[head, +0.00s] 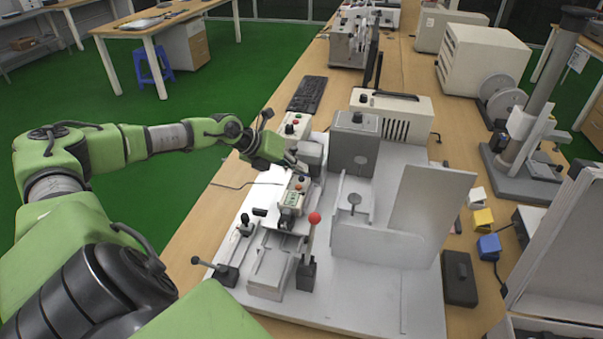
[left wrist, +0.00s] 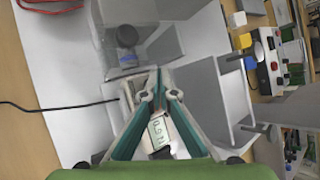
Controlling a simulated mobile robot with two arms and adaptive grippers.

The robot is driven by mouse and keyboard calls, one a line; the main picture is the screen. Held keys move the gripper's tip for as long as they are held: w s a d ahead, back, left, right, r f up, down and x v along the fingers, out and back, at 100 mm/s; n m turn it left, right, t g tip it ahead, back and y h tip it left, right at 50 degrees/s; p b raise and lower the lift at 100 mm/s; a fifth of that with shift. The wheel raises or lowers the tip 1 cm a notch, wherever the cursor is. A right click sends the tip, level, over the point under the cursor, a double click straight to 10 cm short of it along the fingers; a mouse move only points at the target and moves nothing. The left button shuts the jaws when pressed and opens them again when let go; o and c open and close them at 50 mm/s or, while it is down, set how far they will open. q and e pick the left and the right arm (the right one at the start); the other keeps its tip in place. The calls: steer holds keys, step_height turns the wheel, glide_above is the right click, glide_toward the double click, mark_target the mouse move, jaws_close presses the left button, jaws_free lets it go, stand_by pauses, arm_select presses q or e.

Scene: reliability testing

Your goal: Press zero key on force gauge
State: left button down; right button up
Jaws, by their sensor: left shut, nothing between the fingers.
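The force gauge (head: 292,199) is a small light-coloured box with a greenish display, lying on the test stand. In the head view its buttons, one of them red, show at its far end, just below my left gripper (head: 300,166). In the left wrist view the gauge's lit display (left wrist: 158,131) shows between the fingers. The left gripper (left wrist: 159,93) is shut and empty, its fingertips together over the far part of the gauge. The fingers hide much of the gauge and its keys there; I cannot tell whether they touch it. My right gripper is not in view.
A red-knobbed lever (head: 314,218) stands upright near the gauge. A grey block (head: 353,142) and an upright pale panel (head: 428,210) are on the white base plate (head: 380,295). A control box (head: 295,126) and a keyboard (head: 307,94) lie beyond the gauge.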

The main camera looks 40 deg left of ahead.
mark_target(299, 179)
arm_select(q)
steer(key=shift+f, duration=0.1)
stand_by(0.6)
steer(key=shift+f, duration=0.35)
steer(key=shift+f+b, duration=0.35)
steer(key=shift+b, duration=0.05)
stand_by(0.5)
steer(key=shift+r, duration=0.1)
steer(key=shift+r+p, duration=0.65)
steer(key=shift+r, duration=0.05)
steer(key=shift+r, duration=0.1)
step_height(299, 179, up, 5)
steer(key=p, duration=0.3)
steer(key=shift+p, duration=0.4)
